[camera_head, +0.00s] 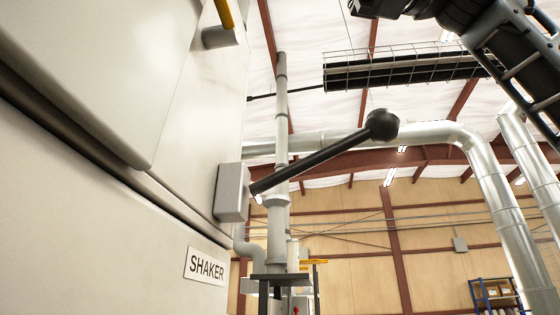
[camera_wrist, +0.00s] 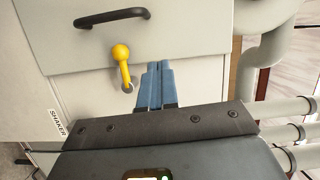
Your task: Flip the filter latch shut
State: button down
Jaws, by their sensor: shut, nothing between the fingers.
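The filter latch is a yellow handle with a round knob (camera_wrist: 122,56) on a grey round pivot, set on the pale cabinet front in the wrist view. In the head view only its lower yellow part (camera_head: 224,12) shows at the top edge, above its grey pivot. My gripper (camera_wrist: 160,66) shows in the wrist view as two blue fingers, shut together and empty. The fingertips lie just right of the latch in the picture, with a gap between them. The depth between fingers and cabinet is hard to tell.
A black lever with a ball knob (camera_head: 381,125) sticks out from a grey box beside the SHAKER label (camera_head: 206,266). A black bar handle (camera_wrist: 112,17) is on the cabinet panel above the latch in the wrist view. Metal ducts (camera_head: 480,165) stand to the right.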

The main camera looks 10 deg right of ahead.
jog(key=d+r, duration=0.1)
jog(key=d, duration=0.5)
jog(key=shift+s+d+r+b, duration=0.3)
jog(key=shift+s+d+b, duration=0.05)
jog(key=shift+s, duration=0.1)
